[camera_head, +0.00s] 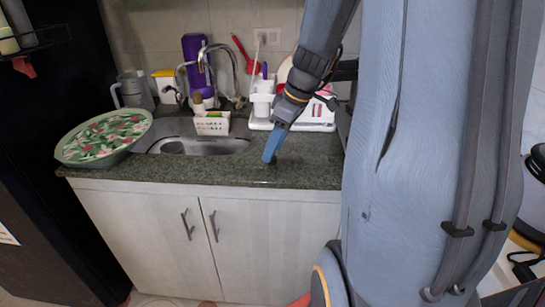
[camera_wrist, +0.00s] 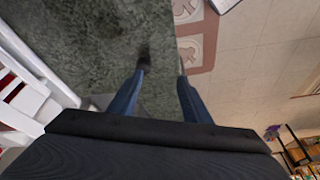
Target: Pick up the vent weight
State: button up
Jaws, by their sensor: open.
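My gripper (camera_head: 270,152) points down over the right part of the dark green stone counter, near its front edge. In the wrist view my gripper (camera_wrist: 163,75) is open, with two blue fingers apart and nothing between them. A small dark, blurred thing (camera_wrist: 144,55) shows on the counter by the tip of the left finger. It may be the vent weight, but it is too small and dark to be sure. I cannot tell whether the finger touches it. In the head view I cannot make out the vent weight clearly.
A sink (camera_head: 200,146) with a white basket (camera_head: 212,123) lies left of my gripper. A white dish rack (camera_head: 318,118) stands behind it. A floral tray (camera_head: 105,138) is at the far left. The counter (camera_head: 220,173) is clear along the front.

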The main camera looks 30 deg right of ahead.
aim_at(272, 161)
jog(key=shift+n+t, duration=0.3)
jog(key=shift+n, duration=0.1)
jog(key=shift+w+d+f+p, duration=0.2)
jog(key=shift+w+f+p, duration=0.3)
jog(key=shift+f, duration=0.5)
jog(key=shift+w+d+f+p, duration=0.15)
jog(key=shift+w+f+p, duration=0.15)
jog(key=shift+w+f, duration=0.5)
jog(key=shift+w+d+f+p, duration=0.2)
jog(key=shift+w+f+p, duration=0.2)
jog(key=shift+f, duration=0.8)
grip_shut()
